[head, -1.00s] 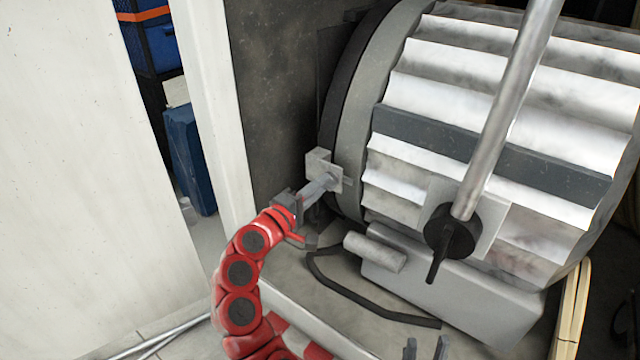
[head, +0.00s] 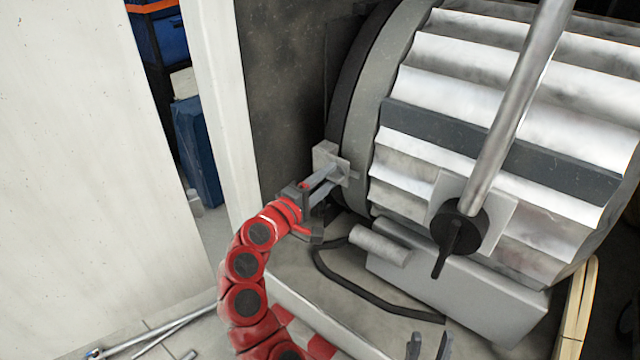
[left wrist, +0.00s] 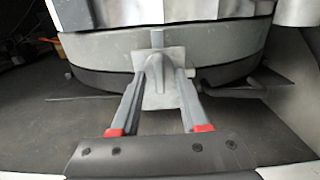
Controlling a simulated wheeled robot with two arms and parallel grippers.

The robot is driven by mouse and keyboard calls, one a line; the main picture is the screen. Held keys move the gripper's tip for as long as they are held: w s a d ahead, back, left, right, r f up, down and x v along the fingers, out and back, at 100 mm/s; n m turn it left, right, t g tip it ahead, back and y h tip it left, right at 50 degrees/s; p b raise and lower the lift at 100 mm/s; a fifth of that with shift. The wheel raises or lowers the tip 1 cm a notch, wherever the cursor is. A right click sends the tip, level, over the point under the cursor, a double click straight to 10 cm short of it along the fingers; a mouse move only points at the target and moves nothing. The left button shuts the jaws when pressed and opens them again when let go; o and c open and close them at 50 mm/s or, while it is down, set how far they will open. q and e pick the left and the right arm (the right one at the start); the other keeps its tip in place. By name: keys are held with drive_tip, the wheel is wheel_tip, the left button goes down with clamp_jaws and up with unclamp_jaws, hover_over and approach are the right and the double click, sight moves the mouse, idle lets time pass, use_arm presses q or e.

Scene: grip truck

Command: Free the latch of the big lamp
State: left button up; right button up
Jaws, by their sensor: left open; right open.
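The big lamp (head: 500,135) is a large ribbed silver drum lying on its side, with a grey rim band at its left end. A small grey latch (head: 328,158) sits on that rim; it also shows in the left wrist view (left wrist: 158,88). My left gripper (head: 334,176) is at the latch, its fingers pointing at it. In the left wrist view its two fingers (left wrist: 158,80) are apart, one on each side of the latch; I cannot tell whether they touch it. My right gripper (head: 428,347) shows only its fingertips at the bottom edge, apart and empty.
A metal pole (head: 515,110) crosses in front of the lamp, ending at a black knob (head: 457,228). A black cable (head: 365,297) lies on the floor below the lamp. A white panel (head: 75,170) and post stand at the left. Blue cases (head: 197,150) are behind.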

use_arm(q)
drive_tip(key=p+v, duration=0.5)
drive_tip(key=v, duration=1.2)
drive_tip(key=shift+s, duration=0.15)
drive_tip(key=shift+a, duration=0.15)
